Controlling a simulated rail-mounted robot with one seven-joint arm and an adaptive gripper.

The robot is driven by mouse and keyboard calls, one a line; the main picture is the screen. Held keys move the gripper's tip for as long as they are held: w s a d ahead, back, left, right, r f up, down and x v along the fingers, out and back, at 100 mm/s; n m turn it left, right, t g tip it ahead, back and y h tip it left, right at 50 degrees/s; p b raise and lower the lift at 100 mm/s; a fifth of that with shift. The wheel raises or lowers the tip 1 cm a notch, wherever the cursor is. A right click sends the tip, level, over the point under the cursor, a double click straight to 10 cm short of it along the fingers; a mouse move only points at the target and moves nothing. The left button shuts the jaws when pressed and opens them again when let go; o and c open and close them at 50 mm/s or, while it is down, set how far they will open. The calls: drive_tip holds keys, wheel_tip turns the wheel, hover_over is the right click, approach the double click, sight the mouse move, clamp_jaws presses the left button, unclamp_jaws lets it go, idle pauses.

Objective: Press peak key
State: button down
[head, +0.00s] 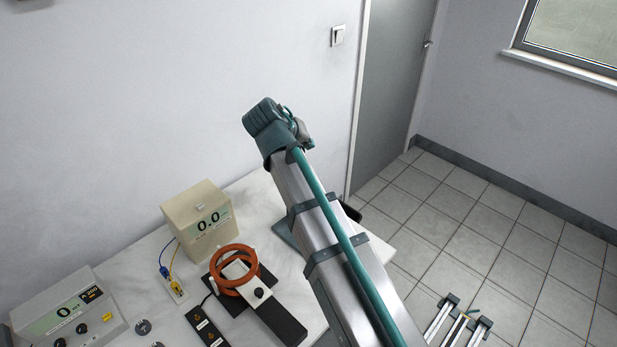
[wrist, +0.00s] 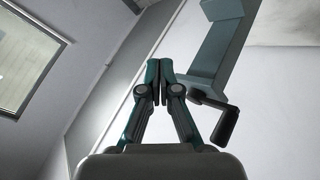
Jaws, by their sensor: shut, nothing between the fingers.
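A cream meter box (head: 197,215) stands at the back of the white table in the head view. Its sloping front has a greenish display reading 0.0 and a small pale part above it. I cannot tell from the lettering which control is the peak key. My gripper (wrist: 161,65) is shut and empty in the wrist view, its fingertips together and apart from the boxes.
An orange coil ring (head: 233,270) sits on a black base beside a black bar. A yellow-and-blue cable plug (head: 176,290) and a dark strip (head: 207,328) are nearby. A teal piece with a black handle (wrist: 225,125) is close right of my gripper.

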drive_tip(key=shift+f+b, duration=2.35)
drive_tip(key=shift+f, duration=2)
drive_tip(key=shift+f, duration=0.1)
drive_tip(key=shift+f, duration=0.35)
drive_tip(key=shift+f+b, duration=0.45)
drive_tip(key=shift+b, duration=0.05)
drive_tip(key=shift+r, duration=0.1)
drive_tip(key=shift+r+p, duration=0.55)
drive_tip(key=shift+r, duration=0.25)
drive_tip(key=shift+r+p, duration=1.45)
drive_tip(key=shift+r, duration=1.1)
